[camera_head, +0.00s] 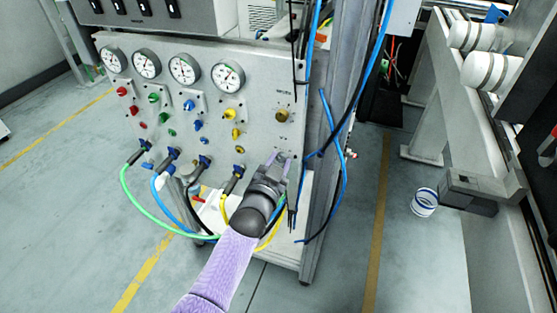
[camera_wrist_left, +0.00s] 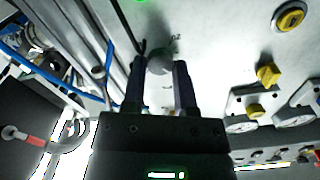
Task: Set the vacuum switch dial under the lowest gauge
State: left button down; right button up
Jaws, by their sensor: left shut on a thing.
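A grey panel (camera_head: 180,80) carries four round gauges in a row; the rightmost gauge (camera_head: 228,76) sits lowest in the head view. Yellow knobs (camera_head: 232,114) are below it, and a brass knob (camera_head: 282,115) with small unreadable lettering is to their right. My left gripper (camera_head: 281,158) is at the panel below the brass knob. In the left wrist view it is shut on a grey round dial (camera_wrist_left: 160,62), one finger on each side, with small marks beside it on the panel. The gripper hides this dial in the head view. My right gripper is not in view.
Green, blue, black and yellow hoses (camera_head: 150,212) hang from connectors below the knobs, close to my left arm. A metal post (camera_head: 325,150) with blue hoses stands just right of the gripper. A white and blue roll (camera_head: 424,203) lies at the right; the floor between is clear.

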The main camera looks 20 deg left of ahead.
pick_arm(q)
jog(key=shift+n, duration=1)
jog(key=shift+c, duration=2)
grip_release()
